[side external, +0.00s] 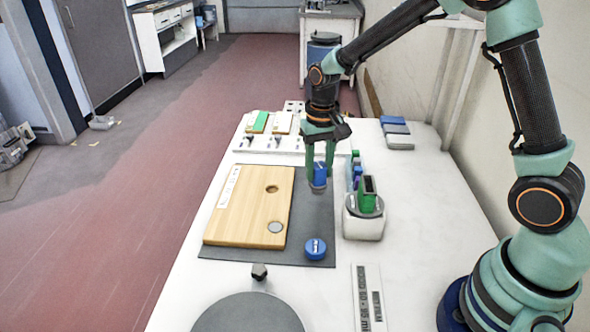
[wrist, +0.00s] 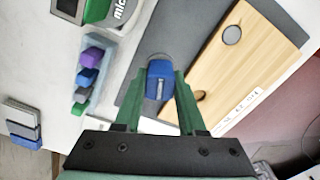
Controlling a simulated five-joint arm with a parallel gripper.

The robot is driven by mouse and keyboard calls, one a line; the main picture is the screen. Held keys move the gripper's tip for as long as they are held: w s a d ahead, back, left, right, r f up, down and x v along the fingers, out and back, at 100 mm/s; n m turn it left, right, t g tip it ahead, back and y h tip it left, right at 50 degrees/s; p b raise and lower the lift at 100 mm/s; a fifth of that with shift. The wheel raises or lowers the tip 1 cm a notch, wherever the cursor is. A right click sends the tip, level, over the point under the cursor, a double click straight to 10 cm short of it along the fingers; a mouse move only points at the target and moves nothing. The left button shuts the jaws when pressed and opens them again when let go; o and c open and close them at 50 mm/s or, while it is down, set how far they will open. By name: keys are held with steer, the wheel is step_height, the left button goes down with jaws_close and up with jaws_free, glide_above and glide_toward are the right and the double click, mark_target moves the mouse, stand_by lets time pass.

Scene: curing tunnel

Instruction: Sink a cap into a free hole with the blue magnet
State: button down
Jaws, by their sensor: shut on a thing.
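My gripper (side external: 319,172) is shut on the blue magnet (side external: 320,171), which stands upright between the green fingers, over the grey mat right of the board. A grey round edge shows at the magnet's lower end, perhaps a cap; the wrist view shows the magnet (wrist: 160,82) with this edge past it. The wooden board (side external: 240,215) has a dark, empty hole (side external: 272,189) and a nearer hole filled by a grey disc (side external: 275,227). In the wrist view, a finger partly hides the dark hole, and the grey disc (wrist: 232,35) is clear.
A round blue piece (side external: 316,249) lies on the grey mat (side external: 318,215). A white device with a green part (side external: 366,220) and a bin of coloured pieces (wrist: 88,75) stand right of the mat. A dark knob (side external: 259,271) and grey disc (side external: 248,315) are nearer the camera.

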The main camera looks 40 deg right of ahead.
steer(key=shift+w, duration=0.1)
steer(key=w+a+r, duration=0.4)
steer(key=w+a, duration=0.2)
steer(key=w, duration=0.5)
steer(key=shift+s+d+f, duration=0.1)
steer(key=shift+d+f, duration=0.05)
steer(key=shift+f, duration=1.5)
steer(key=shift+d+f, duration=0.1)
steer(key=shift+f, duration=1.55)
steer(key=shift+f, duration=1)
stand_by(0.8)
steer(key=shift+r, duration=0.1)
step_height(320, 180, up, 7)
stand_by(1.2)
